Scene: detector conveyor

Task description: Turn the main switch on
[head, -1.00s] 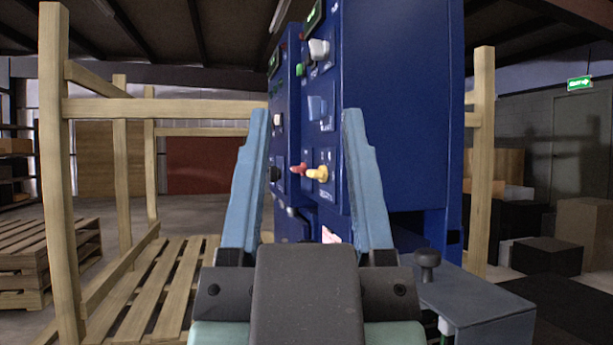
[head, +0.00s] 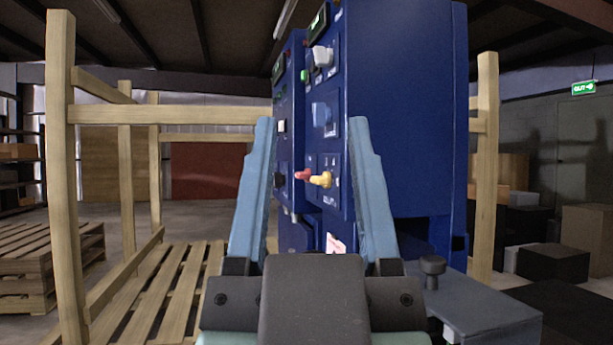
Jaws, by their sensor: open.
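The tall blue control cabinet (head: 405,110) stands ahead, its panel face seen at a steep angle. On the panel are a white knob (head: 322,56), a blue knob (head: 320,114), and a red and a yellow knob (head: 321,179) side by side lower down. A black knob (head: 279,181) sits on the farther panel section. Labels are too small to read, so I cannot tell which is the main switch. My gripper (head: 315,125) is open and empty, its two light blue fingers pointing up in front of the panel. The right finger hides part of the cabinet.
A wooden frame (head: 62,180) with a slatted base stands at the left, and a wooden post (head: 485,170) at the right. A grey box (head: 480,305) with a black knob (head: 432,268) is at the lower right. Pallets (head: 50,260) lie far left.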

